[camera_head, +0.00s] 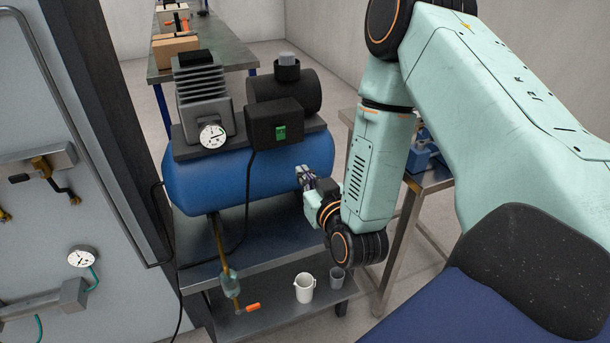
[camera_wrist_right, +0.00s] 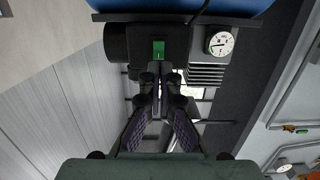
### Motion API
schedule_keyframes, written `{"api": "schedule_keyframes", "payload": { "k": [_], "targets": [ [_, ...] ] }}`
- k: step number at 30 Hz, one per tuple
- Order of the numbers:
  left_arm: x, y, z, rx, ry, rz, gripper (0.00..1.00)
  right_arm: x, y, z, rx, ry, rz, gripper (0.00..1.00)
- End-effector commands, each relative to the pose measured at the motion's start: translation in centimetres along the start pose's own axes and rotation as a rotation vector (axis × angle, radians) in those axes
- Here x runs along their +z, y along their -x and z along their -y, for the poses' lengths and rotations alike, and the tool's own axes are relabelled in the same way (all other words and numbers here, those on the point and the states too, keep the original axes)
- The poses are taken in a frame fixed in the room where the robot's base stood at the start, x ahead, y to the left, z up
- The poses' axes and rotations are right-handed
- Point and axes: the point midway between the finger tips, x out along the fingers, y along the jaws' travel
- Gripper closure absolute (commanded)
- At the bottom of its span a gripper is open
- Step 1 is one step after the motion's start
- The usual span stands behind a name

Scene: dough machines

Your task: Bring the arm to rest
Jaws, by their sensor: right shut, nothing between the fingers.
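My right arm comes in from the right in the head view, with its upper link raised and its forearm hanging down. My right gripper (camera_head: 304,175) is at the right end of the blue compressor tank (camera_head: 235,178), in front of it in the picture; whether it touches cannot be told. In the right wrist view the fingers of the right gripper (camera_wrist_right: 160,72) are closed together with nothing between them. Behind them show the black switch box with a green switch (camera_wrist_right: 158,50) and the round gauge (camera_wrist_right: 220,43). My left gripper is in neither view.
The compressor stands on a metal table whose lower shelf (camera_head: 270,318) holds a white jug (camera_head: 304,287) and a grey cup (camera_head: 337,278). A drain pipe with an orange-handled valve (camera_head: 247,308) hangs below the tank. A grey cabinet (camera_head: 50,120) stands left, another table (camera_head: 225,52) behind.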

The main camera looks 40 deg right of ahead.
Motion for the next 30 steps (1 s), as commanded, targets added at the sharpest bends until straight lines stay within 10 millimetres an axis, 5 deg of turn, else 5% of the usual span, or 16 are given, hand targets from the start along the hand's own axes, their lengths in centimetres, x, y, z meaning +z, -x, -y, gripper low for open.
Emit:
{"api": "schedule_keyframes", "payload": {
  "k": [11,17,24,30],
  "targets": [
    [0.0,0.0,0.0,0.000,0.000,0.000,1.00,0.6,0.0,0.1,-0.005,-0.014,0.026,1.00],
    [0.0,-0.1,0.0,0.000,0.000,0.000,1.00,7.2,2.2,1.6,-0.043,-0.074,0.334,1.00],
    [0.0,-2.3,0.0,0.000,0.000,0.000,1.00,20.0,12.0,4.2,-0.100,-0.059,0.867,1.00],
    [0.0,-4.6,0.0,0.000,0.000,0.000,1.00,27.6,22.2,4.2,-0.111,0.022,1.248,1.00]
  ]
}}
